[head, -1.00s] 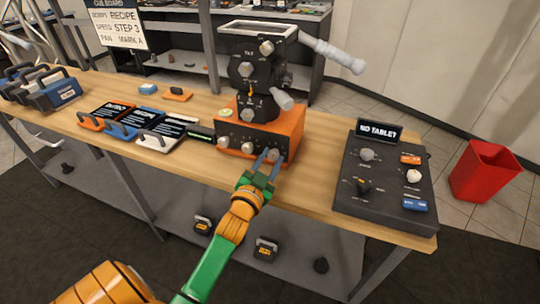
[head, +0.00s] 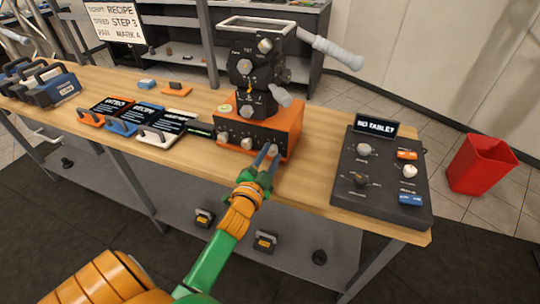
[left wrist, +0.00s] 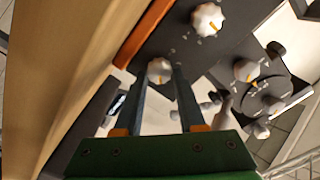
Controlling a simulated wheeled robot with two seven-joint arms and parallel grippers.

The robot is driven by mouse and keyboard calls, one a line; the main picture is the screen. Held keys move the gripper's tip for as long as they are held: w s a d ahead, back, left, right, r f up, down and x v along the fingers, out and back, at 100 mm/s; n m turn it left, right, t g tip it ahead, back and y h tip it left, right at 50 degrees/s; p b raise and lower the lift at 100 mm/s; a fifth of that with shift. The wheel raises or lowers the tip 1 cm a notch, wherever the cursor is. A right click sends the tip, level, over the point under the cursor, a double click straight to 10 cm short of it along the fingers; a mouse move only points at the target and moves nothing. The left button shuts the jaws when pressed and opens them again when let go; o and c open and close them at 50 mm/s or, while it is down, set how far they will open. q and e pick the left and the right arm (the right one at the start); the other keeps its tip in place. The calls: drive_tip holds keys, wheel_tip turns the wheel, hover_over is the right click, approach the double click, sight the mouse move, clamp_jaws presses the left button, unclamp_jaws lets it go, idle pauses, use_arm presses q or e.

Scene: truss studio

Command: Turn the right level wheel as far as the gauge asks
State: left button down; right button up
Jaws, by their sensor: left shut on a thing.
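The head unit's orange base (head: 285,133) stands on the bench, with a row of pale wheels on its dark front. The right level wheel (head: 272,150) is at the right end of that row. My left gripper (head: 269,153) reaches it from the front and is shut on it. In the left wrist view the wheel (left wrist: 160,70) sits between the two fingertips, which partly cover it. The left wheel (head: 222,136) and middle wheel (head: 246,143) are free. A small round pale disc (head: 224,108) lies on the base's top; its reading is too small to tell. My right gripper is not in view.
A black tilting head (head: 250,70) with a grey-white handle (head: 330,48) rises above the base. A dark control panel (head: 350,200) with a "NO TABLET" sign (head: 376,126) lies to the right. Several labelled plates (head: 160,128) lie left. Bench front between base and panel is clear.

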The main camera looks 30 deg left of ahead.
use_arm(q)
drive_tip(key=c, duration=0.5)
unclamp_jaws()
drive_tip(key=v, duration=0.7)
